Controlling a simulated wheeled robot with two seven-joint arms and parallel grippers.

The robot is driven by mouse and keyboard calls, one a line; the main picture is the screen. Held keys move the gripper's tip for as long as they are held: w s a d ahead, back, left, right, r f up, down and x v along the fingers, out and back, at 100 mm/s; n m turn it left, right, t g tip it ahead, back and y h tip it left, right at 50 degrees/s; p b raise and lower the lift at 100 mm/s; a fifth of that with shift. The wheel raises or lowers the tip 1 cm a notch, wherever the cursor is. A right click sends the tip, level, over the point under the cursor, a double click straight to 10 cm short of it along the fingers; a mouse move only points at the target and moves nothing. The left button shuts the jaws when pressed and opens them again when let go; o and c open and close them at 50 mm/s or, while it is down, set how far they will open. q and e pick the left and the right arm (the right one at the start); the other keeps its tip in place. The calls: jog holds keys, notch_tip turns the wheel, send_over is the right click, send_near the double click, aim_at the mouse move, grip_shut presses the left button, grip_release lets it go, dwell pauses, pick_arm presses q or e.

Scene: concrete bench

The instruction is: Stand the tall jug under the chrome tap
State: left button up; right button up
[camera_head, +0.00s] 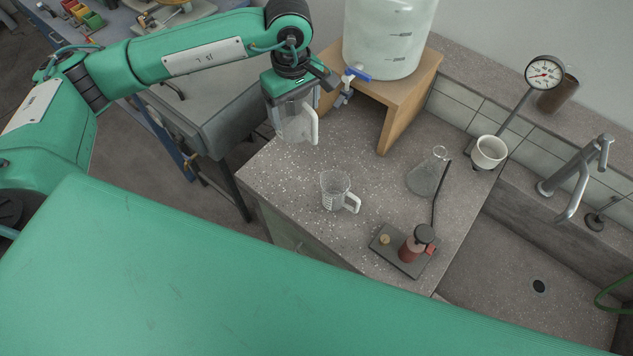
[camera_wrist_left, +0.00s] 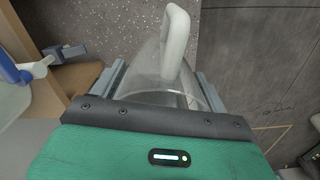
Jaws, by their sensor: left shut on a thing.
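My left gripper (camera_head: 300,92) is shut on a clear jug with a white handle (camera_head: 294,124), held upright at the left edge of the bench, near the wooden stand. In the left wrist view the clear jug (camera_wrist_left: 150,70) shows between the fingers, its white handle pointing away from the gripper. The chrome tap (camera_head: 578,178) stands at the far right behind the sink, well apart from the held jug. A shorter clear jug with a white handle (camera_head: 335,190) stands on the bench. My right gripper is out of view.
A white tank (camera_head: 388,38) with a blue-levered spigot (camera_head: 356,75) sits on a wooden stand (camera_head: 400,112). A glass flask (camera_head: 427,172), a dark plate with a red bottle (camera_head: 408,248), and a dial gauge with a white cup (camera_head: 489,151) stand before the sink (camera_head: 510,285). The sink floor looks clear.

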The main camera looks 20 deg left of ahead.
pick_arm(q)
jog(key=n, duration=0.1)
jog(key=w+n, duration=0.1)
jog(key=shift+w+r+n, duration=0.1)
jog(key=shift+r+n, duration=0.2)
jog(key=shift+r, duration=0.1)
jog(key=shift+f, duration=0.15)
notch_tip(320, 180, down, 19)
jog(key=p, duration=0.6)
jog(key=shift+f, duration=0.3)
jog(key=shift+f, duration=0.1)
jog(key=shift+f, duration=0.1)
jog(key=o, duration=1)
